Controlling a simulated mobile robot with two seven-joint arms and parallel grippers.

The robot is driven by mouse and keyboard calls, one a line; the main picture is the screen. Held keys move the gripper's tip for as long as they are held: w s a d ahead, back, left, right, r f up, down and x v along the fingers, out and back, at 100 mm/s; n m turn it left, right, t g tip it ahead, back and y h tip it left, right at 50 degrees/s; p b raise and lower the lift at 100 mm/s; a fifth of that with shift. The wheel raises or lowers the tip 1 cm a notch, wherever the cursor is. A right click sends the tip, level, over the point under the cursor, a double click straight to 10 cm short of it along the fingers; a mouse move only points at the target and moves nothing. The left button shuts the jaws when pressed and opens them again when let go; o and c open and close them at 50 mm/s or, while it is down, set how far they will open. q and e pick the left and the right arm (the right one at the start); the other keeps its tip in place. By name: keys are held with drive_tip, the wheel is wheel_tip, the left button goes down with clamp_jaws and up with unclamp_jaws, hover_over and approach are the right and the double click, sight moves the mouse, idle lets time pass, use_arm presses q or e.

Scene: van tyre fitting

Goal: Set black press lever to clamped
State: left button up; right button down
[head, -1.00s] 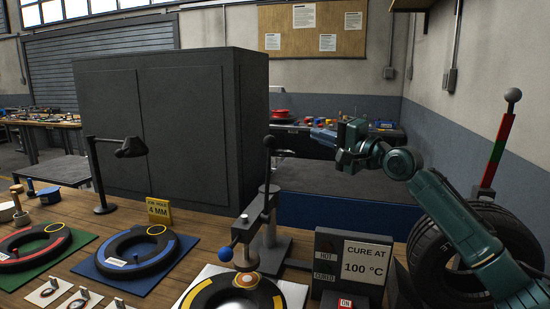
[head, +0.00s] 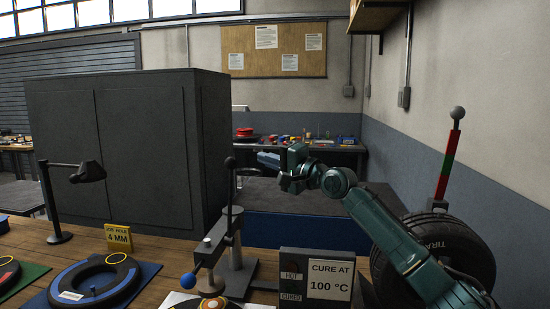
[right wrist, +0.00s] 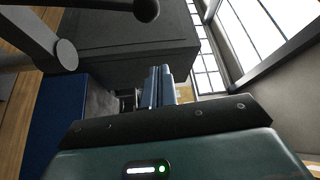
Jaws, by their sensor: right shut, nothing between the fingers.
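The black press lever (head: 229,188) stands nearly upright on the grey press (head: 230,262), with a black ball knob at its top. The knob and part of the lever also show at the top left of the right wrist view (right wrist: 147,9). My right gripper (head: 262,159) is right of the knob in the head view, at about its height, fingers pointing left. Its fingers (right wrist: 159,72) are shut together and empty, apart from the lever. My left gripper is not in view.
A blue-ball handle (head: 187,281) sticks out low on the press. A sign reading "CURE AT 100 °C" (head: 330,281) stands to its right. A large dark cabinet (head: 150,150) is behind.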

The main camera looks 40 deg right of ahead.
use_arm(q)
drive_tip(key=p, duration=0.1)
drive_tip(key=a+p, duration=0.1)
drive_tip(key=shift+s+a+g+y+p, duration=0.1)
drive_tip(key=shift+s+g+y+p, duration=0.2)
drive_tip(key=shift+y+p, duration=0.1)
use_arm(e)
drive_tip(key=w+a, duration=0.1)
drive_tip(key=a, duration=0.1)
drive_tip(key=w+a, duration=0.2)
drive_tip(key=shift+w+a+f, duration=0.1)
drive_tip(key=shift+w+a, duration=0.1)
drive_tip(key=shift+a, duration=0.05)
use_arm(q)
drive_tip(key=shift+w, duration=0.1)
use_arm(e)
drive_tip(key=shift+a, duration=0.1)
